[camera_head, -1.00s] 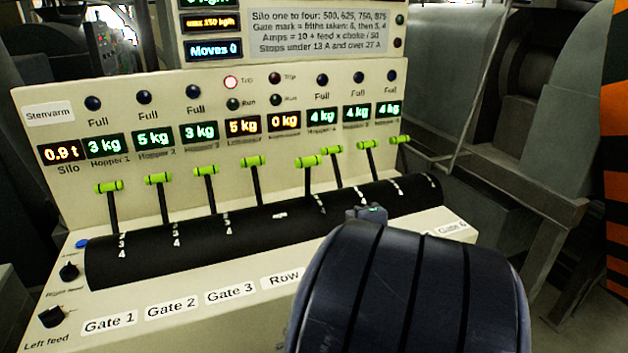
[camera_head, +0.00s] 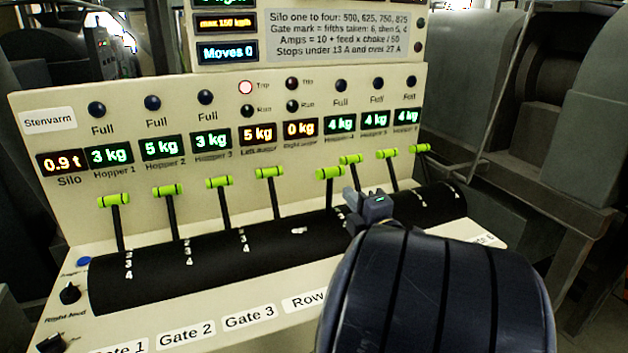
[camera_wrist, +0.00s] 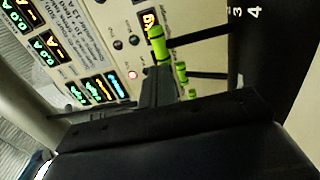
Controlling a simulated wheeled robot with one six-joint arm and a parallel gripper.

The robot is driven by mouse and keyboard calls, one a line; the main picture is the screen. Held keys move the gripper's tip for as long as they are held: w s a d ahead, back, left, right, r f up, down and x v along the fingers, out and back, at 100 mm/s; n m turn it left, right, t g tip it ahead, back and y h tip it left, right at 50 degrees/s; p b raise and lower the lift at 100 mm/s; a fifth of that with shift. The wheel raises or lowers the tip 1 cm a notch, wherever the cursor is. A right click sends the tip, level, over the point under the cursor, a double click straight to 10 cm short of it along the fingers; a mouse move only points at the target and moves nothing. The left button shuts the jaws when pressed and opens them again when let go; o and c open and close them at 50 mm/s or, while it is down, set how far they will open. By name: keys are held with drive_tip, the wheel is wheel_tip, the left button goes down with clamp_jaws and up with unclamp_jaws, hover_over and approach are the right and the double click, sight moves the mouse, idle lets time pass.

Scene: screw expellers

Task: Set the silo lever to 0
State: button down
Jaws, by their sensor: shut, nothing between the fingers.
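A row of levers with lime-green handles stands in a black curved slotted cover (camera_head: 200,255) on the cream panel. I cannot tell which is the silo lever, as my arm hides the labels right of "Row". The fourth lever (camera_head: 269,172) and the fifth lever (camera_head: 330,173) stand near the middle; the fifth sits lower than the sixth lever (camera_head: 350,159) beside it. My gripper (camera_head: 351,198) is shut and empty, just in front of the fifth and sixth levers. In the wrist view its dark fingers (camera_wrist: 157,88) reach up beside a green handle (camera_wrist: 157,45); contact is unclear.
Three levers at the left, the first (camera_head: 114,199) included, and two at the right, the last (camera_head: 421,148) included, flank the middle ones. Two black knobs sit at lower left.

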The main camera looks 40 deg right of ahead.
sight(331, 170)
drive_tip(key=x, duration=0.6)
drive_tip(key=shift+w+d+p, duration=0.1)
drive_tip(key=shift+w+p, duration=0.2)
drive_tip(key=shift+p, duration=0.05)
drive_tip(key=w+p, duration=0.1)
drive_tip(key=p, duration=0.1)
drive_tip(key=w+r+g+p, duration=0.1)
drive_tip(key=p, duration=0.1)
drive_tip(key=shift+w+d+r+g, duration=0.1)
drive_tip(key=shift+w+d+g, duration=0.05)
drive_tip(key=shift+d+g, duration=0.15)
drive_tip(key=w+d+f+g+y+p, duration=0.1)
drive_tip(key=w+d+f+g+p, duration=0.1)
drive_tip(key=w+p, duration=0.8)
drive_tip(key=shift+d+g+p, duration=0.2)
drive_tip(key=shift+g+p, duration=0.35)
drive_tip(key=shift+g, duration=0.35)
drive_tip(key=shift+w, duration=0.15)
